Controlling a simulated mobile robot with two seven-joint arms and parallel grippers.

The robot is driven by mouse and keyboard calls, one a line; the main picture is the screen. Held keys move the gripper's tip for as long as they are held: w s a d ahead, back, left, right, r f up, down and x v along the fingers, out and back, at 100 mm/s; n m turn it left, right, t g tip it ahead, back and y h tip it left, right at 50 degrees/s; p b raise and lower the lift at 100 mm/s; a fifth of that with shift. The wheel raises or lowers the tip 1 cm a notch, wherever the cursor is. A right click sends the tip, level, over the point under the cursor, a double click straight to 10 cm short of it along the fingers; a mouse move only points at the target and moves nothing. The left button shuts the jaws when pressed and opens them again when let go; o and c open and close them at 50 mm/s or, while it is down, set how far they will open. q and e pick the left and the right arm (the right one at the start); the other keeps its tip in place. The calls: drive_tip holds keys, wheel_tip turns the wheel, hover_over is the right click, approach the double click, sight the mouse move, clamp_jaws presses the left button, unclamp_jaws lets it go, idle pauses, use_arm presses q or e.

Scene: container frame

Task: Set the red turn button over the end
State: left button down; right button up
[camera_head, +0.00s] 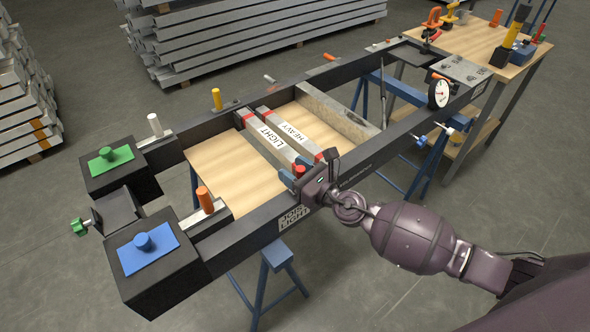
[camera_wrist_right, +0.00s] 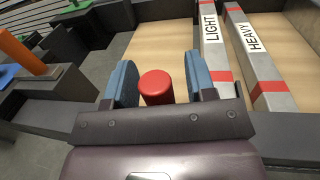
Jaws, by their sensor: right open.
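The red turn button (camera_wrist_right: 155,86) is a short, upright red cylinder on the near dark rail of the frame. In the head view its red (camera_head: 299,171) shows only in part at my gripper. My right gripper (camera_wrist_right: 162,84) is open, with its blue pads on either side of the red button; a gap shows on the right side, and contact on the left cannot be told. The gripper also shows in the head view (camera_head: 306,174). The button's base is hidden. The near end of the grey LIGHT bar (camera_wrist_right: 216,72) lies just right of the button. My left gripper is not in view.
The HEAVY bar (camera_head: 297,133) lies beside the LIGHT bar. Orange (camera_head: 205,199), white (camera_head: 155,125) and yellow (camera_head: 216,98) posts stand on the frame. Blue-topped (camera_head: 150,252) and green-topped (camera_head: 110,160) blocks stand at the left end. A dial gauge (camera_head: 438,93) is at the right.

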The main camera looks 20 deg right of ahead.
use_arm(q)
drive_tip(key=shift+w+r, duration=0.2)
use_arm(e)
drive_tip(key=shift+c, duration=0.5)
clamp_jaws()
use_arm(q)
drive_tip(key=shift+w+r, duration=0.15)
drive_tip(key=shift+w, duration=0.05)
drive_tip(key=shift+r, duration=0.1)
